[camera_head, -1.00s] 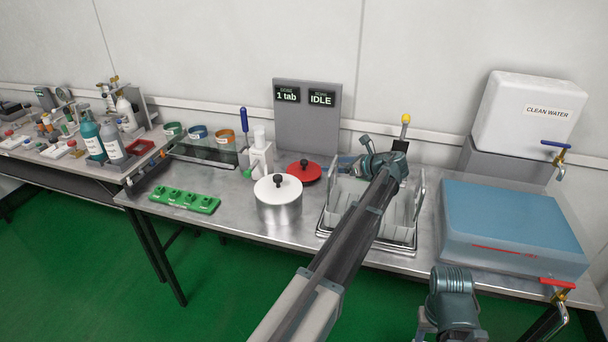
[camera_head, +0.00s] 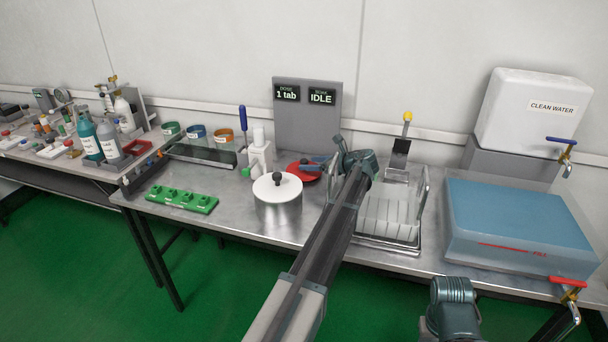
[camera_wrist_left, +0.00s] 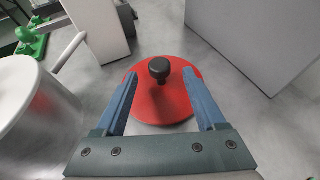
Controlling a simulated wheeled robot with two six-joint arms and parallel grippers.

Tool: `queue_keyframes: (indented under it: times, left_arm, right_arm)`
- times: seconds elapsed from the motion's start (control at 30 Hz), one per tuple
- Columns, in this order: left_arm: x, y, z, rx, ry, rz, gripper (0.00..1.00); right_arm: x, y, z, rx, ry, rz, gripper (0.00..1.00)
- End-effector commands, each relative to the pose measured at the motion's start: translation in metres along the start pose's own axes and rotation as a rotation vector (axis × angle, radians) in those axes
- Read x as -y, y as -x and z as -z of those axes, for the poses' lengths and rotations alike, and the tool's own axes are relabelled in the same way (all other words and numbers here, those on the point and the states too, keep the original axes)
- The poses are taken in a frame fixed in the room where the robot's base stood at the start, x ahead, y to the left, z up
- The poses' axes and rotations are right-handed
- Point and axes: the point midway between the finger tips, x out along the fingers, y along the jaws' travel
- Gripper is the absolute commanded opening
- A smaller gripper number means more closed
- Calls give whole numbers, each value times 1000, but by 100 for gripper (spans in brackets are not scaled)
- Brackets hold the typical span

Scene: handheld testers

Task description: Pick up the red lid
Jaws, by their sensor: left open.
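The red lid (camera_head: 294,174) is a flat round disc with a black knob, lying on the steel table behind the white-topped pot. It also shows in the left wrist view (camera_wrist_left: 160,106), with its black knob (camera_wrist_left: 159,68) standing up from it. My left gripper (camera_head: 312,165) is open and reaches in from the right at the lid. In the wrist view its two blue fingers (camera_wrist_left: 165,95) lie on either side of the lid's middle, and the knob is just beyond the gap between the tips. Only part of my right arm shows, at the bottom right; its fingers are out of view.
The metal pot (camera_head: 279,205) with a white top stands close in front of the lid. A grey display panel (camera_head: 308,118) rises behind it. A white dispenser (camera_head: 260,155) is to the left. A wire rack (camera_head: 392,215) stands to the right.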

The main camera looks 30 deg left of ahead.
Motion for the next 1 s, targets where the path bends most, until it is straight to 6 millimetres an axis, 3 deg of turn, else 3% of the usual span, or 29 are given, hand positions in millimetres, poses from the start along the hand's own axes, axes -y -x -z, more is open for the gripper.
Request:
queue_keyframes:
  times: [0.1, 0.33, 0.73, 1.0]
  left_arm:
    - [0, -15, 1, 0, 1, 0, 72]
    - [0, -15, 0, 0, 0, 1, 70]
    - [0, -15, 0, 0, 0, 1, 0]
    - [0, -15, 0, 0, 0, 1, 0]
  right_arm:
    - [1, -7, 0, 0, 0, 0, 50]
    - [1, -6, 0, 0, 0, 0, 50]
    - [1, -6, 0, 0, 0, 0, 50]
    - [1, -6, 0, 0, 0, 0, 50]
